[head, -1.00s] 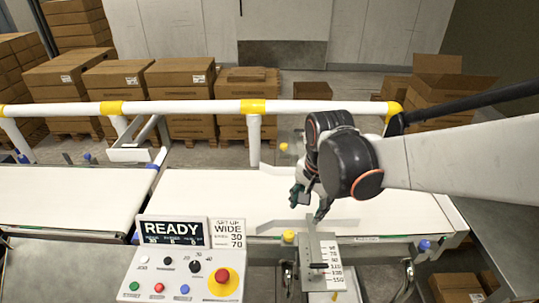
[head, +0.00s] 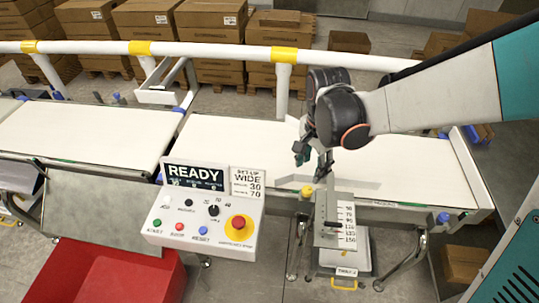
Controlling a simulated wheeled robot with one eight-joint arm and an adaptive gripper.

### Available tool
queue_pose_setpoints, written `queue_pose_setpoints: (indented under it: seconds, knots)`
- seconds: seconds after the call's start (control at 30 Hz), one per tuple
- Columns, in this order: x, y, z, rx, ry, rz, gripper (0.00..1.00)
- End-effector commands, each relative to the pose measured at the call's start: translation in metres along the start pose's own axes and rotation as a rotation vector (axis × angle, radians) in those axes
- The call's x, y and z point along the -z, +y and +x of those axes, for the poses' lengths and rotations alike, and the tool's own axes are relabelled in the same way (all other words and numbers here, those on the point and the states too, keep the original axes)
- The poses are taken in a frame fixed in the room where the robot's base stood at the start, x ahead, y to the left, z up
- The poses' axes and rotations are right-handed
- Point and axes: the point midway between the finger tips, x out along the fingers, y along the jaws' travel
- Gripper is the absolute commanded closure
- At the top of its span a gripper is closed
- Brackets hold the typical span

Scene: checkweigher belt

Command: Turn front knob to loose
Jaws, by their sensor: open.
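A yellow knob (head: 306,191), which appears to be the front knob, sits at the front edge of the white belt (head: 240,150), just left of a grey scale plate (head: 327,222). The plate carries a white strip of printed numbers and a dark pointer. My gripper (head: 311,168) is above the belt's front part, pointing down, just behind the knob in the picture and apart from it. Its fingers are spread with nothing between them. The knob's loose or tight marking is too small to read.
A control panel (head: 205,208) reading READY stands at front left, with a sign beside its display showing WIDE, 30 and 70. A white rail (head: 215,52) runs behind the belt. A red bin (head: 115,275) is at lower left. Cartons (head: 205,68) stand behind.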

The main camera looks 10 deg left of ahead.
Motion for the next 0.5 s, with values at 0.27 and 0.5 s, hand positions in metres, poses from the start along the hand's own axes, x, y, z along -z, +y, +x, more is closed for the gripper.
queue_pose_setpoints:
  seconds: [0.27, 0.5]
  knots:
    - [0.000, 0.000, 0.051, 0.000, 0.000, -0.001, 0.52]
    - [0.000, 0.000, 0.086, 0.001, 0.000, 0.000, 0.52]
